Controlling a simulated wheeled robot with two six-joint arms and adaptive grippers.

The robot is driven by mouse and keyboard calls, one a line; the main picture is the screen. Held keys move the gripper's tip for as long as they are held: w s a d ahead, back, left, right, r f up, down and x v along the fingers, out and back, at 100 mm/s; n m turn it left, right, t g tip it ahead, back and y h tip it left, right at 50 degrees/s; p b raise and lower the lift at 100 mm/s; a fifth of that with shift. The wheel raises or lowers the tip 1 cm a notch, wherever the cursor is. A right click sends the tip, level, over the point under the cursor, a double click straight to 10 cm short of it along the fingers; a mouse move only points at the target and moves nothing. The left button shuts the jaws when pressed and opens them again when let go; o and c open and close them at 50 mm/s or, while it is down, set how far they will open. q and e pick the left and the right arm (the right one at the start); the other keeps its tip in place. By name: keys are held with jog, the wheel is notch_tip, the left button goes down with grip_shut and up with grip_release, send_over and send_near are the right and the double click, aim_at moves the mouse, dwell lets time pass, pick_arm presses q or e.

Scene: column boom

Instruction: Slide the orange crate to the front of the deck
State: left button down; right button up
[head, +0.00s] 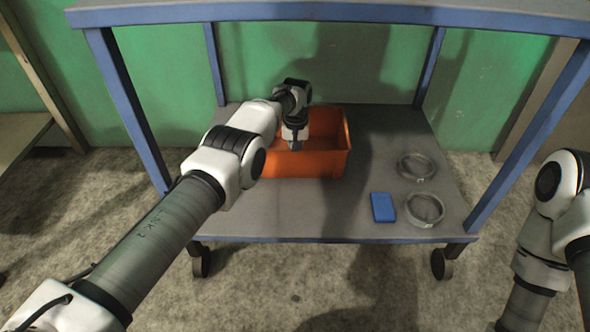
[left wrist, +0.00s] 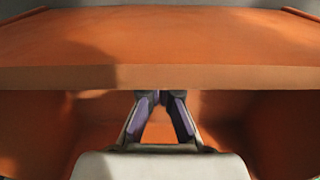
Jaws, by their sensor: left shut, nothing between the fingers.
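The orange crate (head: 318,165) stands upright and open-topped on the grey lower deck (head: 300,216) of a blue-framed cart, left of the deck's middle and back from its front edge. My left gripper (head: 295,147) points down into the crate, close behind its front wall. In the left wrist view, the crate (left wrist: 160,40) fills most of the picture. The left gripper (left wrist: 160,97) is shut and empty there, its fingertips beside a crate wall; I cannot tell whether they touch it. My right gripper is out of view; only right arm links show.
A blue box (head: 383,207) and two round ring-like items, one farther back (head: 416,167) and one nearer (head: 425,209), lie on the deck's right side. The cart's upper shelf (head: 330,13) and blue posts frame the opening. The deck in front of the crate is clear.

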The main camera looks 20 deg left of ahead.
aim_at(295, 161)
pick_arm(q)
jog(key=s+r+p, duration=0.1)
jog(key=p, duration=0.1)
jog(key=shift+s+d+r+p, duration=0.2)
jog(key=shift+s+r+p, duration=0.15)
jog(key=shift+s, duration=0.05)
jog(key=shift+s+d+f, duration=0.1)
jog(key=shift+s+f, duration=0.2)
jog(key=shift+f, duration=0.1)
jog(key=shift+s+d+b, duration=0.15)
jog(key=shift+s+b, duration=0.2)
jog(key=shift+s, duration=0.35)
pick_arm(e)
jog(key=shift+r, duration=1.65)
